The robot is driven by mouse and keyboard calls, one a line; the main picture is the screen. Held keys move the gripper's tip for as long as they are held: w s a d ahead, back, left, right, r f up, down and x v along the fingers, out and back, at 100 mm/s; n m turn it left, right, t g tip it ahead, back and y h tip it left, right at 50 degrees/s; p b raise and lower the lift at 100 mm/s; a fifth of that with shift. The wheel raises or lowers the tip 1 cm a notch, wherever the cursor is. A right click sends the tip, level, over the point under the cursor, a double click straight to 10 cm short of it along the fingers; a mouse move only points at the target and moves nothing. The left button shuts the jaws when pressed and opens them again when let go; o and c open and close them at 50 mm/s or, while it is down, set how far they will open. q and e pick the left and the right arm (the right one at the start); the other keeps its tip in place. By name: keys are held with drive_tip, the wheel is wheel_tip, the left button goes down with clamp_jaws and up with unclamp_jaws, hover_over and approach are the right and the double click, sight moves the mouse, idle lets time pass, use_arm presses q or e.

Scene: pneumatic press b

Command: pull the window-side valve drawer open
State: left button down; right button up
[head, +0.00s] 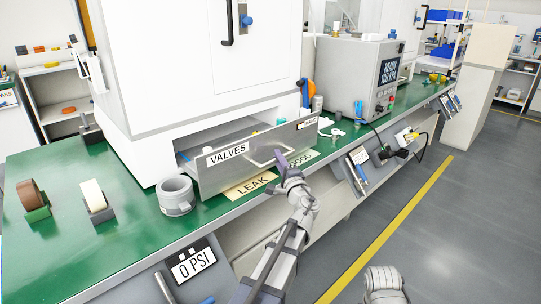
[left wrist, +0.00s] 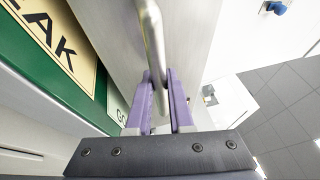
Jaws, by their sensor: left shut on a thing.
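The valve drawer (head: 225,175), a grey metal drawer labelled VALVES, stands pulled part way out of the white cabinet base above the green bench. Its inside shows behind the front, with a few small parts. Its bar handle (head: 266,157) is on the right half of the front. My left gripper (head: 282,160) is shut on this handle. In the left wrist view, the purple fingers (left wrist: 160,95) close around the handle bar (left wrist: 152,38).
Tape rolls (head: 93,195) sit further left. A LEAK label (head: 250,186) lies under the drawer front. A grey tester box (head: 350,85) stands to the right.

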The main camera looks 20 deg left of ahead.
use_arm(q)
drive_tip(key=shift+s+d, duration=0.2)
drive_tip(key=shift+d, duration=0.2)
drive_tip(key=c, duration=0.8)
unclamp_jaws()
drive_tip(key=b+v, duration=0.1)
drive_tip(key=v, duration=0.6)
drive_tip(key=shift+s+d, duration=0.25)
drive_tip(key=shift+f, duration=0.1)
